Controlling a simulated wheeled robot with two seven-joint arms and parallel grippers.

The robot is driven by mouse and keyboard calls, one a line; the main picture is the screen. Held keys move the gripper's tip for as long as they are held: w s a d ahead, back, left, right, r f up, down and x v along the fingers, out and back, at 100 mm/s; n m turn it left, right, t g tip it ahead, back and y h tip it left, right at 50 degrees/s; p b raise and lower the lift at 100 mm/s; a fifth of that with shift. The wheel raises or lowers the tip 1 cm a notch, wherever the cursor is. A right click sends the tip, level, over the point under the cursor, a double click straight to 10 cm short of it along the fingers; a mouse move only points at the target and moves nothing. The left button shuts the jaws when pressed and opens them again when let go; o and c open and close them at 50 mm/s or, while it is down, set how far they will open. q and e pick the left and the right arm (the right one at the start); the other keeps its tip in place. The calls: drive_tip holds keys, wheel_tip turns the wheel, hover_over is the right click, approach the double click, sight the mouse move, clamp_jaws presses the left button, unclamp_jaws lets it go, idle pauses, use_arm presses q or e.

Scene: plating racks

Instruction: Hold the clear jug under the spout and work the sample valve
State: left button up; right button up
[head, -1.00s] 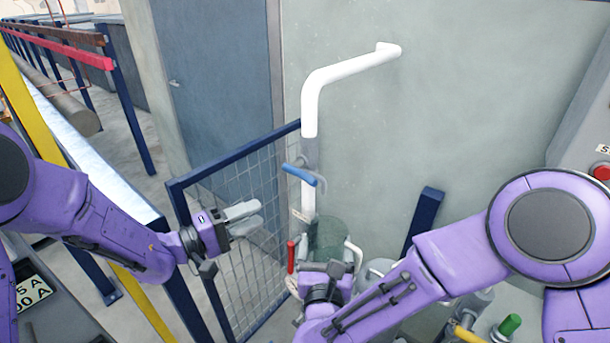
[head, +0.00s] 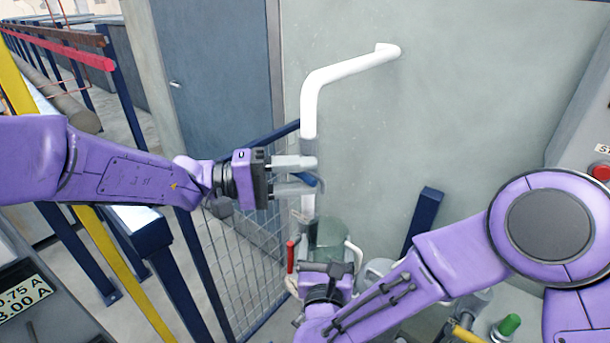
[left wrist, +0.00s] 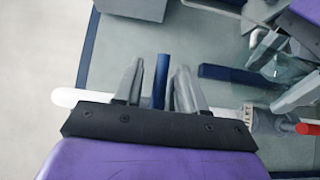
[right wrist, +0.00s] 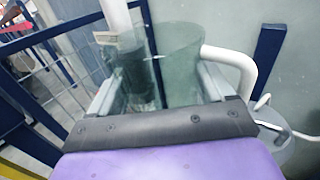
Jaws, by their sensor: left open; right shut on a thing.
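The clear greenish jug (head: 330,232) stands upright beside the lower end of the vertical pipe. My right gripper (head: 328,268) is shut on it; in the right wrist view, fingers flank the jug (right wrist: 180,70), its white handle (right wrist: 235,62) at the right. The blue valve lever (head: 308,180) is on the pipe above the jug. My left gripper (head: 314,175) is open with its fingers around the lever. In the left wrist view, the lever (left wrist: 161,75) lies between the fingers, with visible gaps. The spout's mouth cannot be made out.
A white pipe (head: 345,75) bends from the wall down to the valve. A blue-framed mesh gate (head: 250,260) stands left of the pipe. A red handle (head: 290,257) is low beside the jug. A blue post (head: 424,220) and a green-capped fitting (head: 509,325) are at the right.

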use_arm(q)
drive_tip(key=shift+w+d, duration=0.1)
drive_tip(key=shift+d, duration=0.3)
clamp_jaws()
drive_tip(key=m+y, duration=0.1)
drive_tip(key=f+m+y, duration=0.1)
drive_tip(key=m+y, duration=0.1)
drive_tip(key=shift+w+a+f+y, duration=0.1)
drive_tip(key=shift+a+f+y, duration=0.1)
drive_tip(key=shift+f+y, duration=0.1)
unclamp_jaws()
